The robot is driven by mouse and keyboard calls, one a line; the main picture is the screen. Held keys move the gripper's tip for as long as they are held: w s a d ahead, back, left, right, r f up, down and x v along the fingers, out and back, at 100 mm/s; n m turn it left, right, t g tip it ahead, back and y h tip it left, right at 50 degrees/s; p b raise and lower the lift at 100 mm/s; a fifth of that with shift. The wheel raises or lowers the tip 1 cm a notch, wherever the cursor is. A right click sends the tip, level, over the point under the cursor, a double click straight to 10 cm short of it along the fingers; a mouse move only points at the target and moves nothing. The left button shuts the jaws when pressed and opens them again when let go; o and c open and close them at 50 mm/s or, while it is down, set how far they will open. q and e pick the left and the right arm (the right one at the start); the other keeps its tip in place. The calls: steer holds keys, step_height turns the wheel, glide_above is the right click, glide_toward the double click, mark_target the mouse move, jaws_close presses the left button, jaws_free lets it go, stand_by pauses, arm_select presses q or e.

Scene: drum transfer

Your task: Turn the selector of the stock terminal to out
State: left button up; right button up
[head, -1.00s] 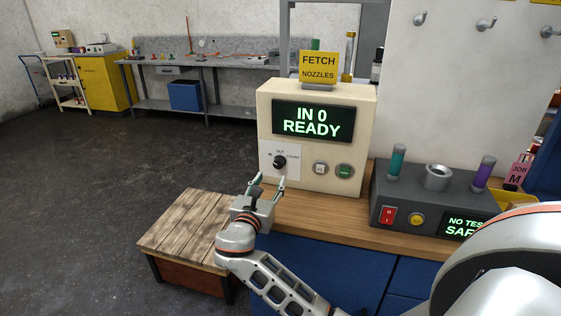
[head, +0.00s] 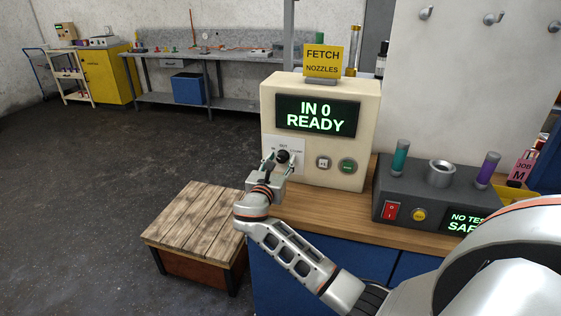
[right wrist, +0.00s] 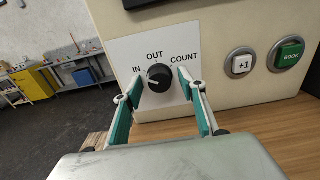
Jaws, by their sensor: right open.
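The stock terminal (head: 341,183) is a cream box on the wooden bench, and its screen (head: 317,115) reads "IN 0 READY". Its black selector knob (head: 283,157) sits on a white plate. In the right wrist view the knob (right wrist: 159,77) has IN at its left, OUT above and COUNT at its right, and its white mark points left, toward IN. My right gripper (right wrist: 158,86) is open, with a teal-padded finger on each side of the knob; I cannot tell whether they touch it. It also shows in the head view (head: 279,166). My left gripper is out of view.
A +1 button (right wrist: 239,66) and a green BOOK button (right wrist: 288,54) are right of the knob. A grey tester (head: 425,205) with vials stands right of the terminal. A wooden-topped low stand (head: 193,217) is at the left. A yellow FETCH NOZZLES sign (head: 322,61) tops the terminal.

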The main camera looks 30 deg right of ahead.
steer(key=c, duration=1.1)
steer(key=m, duration=0.2)
steer(key=shift+f+m, duration=0.1)
steer(key=shift+m, duration=0.3)
steer(key=m+b, duration=0.1)
steer(key=m, duration=0.1)
steer(key=shift+m, duration=0.4)
steer(key=m+b, duration=0.1)
steer(key=m, duration=0.2)
steer(key=shift+a+b, duration=0.1)
steer(key=shift+b, duration=0.3)
steer(key=shift+m+b, duration=0.55)
steer(key=shift+m, duration=1.15)
